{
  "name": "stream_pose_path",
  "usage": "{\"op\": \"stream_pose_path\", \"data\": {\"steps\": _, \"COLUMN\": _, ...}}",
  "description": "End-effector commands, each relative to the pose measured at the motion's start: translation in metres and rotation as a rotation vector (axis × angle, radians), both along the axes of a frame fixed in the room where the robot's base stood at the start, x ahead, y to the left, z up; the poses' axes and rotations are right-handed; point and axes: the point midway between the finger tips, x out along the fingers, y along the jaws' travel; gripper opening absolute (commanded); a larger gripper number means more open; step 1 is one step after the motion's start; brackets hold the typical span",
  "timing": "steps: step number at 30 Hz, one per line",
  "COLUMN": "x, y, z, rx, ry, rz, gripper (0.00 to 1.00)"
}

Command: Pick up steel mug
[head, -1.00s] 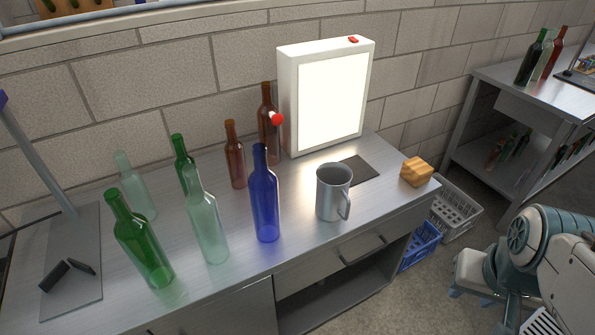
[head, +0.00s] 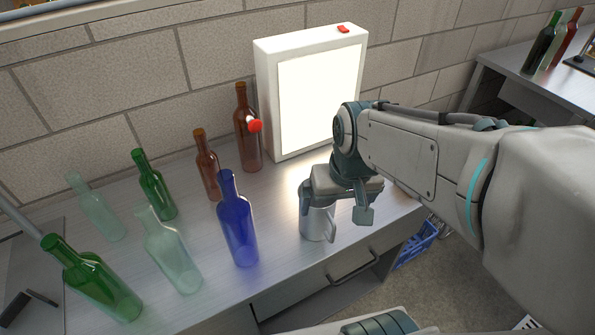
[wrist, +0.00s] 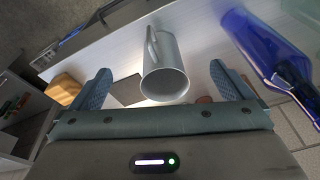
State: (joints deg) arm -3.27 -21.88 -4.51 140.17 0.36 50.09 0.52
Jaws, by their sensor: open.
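The steel mug (head: 318,222) stands upright on the steel bench near its front edge; my gripper hides its upper part in the head view. In the wrist view the mug (wrist: 165,72) lies ahead between my two fingers, its mouth towards me and its handle at the upper left. My gripper (head: 336,212) is over the mug in the head view. In the wrist view its fingers (wrist: 161,85) are wide apart, with clear space on both sides of the mug; neither finger visibly touches it.
A blue bottle (head: 238,222) stands left of the mug, with several green, clear and brown bottles beyond. A lit white panel (head: 312,95) stands behind. A wooden block (wrist: 64,89) shows in the wrist view. A blue crate (head: 417,246) is on the floor.

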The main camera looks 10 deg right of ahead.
Motion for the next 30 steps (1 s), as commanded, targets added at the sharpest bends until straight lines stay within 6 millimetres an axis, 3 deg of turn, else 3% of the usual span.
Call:
{"op": "stream_pose_path", "data": {"steps": 4, "x": 0.035, "y": 0.005, "z": 0.010, "rx": 0.019, "ry": 0.076, "rz": 0.013, "gripper": 1.00}}
{"op": "stream_pose_path", "data": {"steps": 13, "x": 0.089, "y": 0.005, "z": -0.004, "rx": -0.009, "ry": 0.178, "rz": 0.004, "gripper": 1.00}}
{"op": "stream_pose_path", "data": {"steps": 20, "x": 0.103, "y": 0.002, "z": -0.015, "rx": -0.031, "ry": 0.204, "rz": -0.005, "gripper": 1.00}}
{"op": "stream_pose_path", "data": {"steps": 30, "x": 0.103, "y": 0.001, "z": -0.074, "rx": -0.033, "ry": 0.208, "rz": -0.009, "gripper": 1.00}}
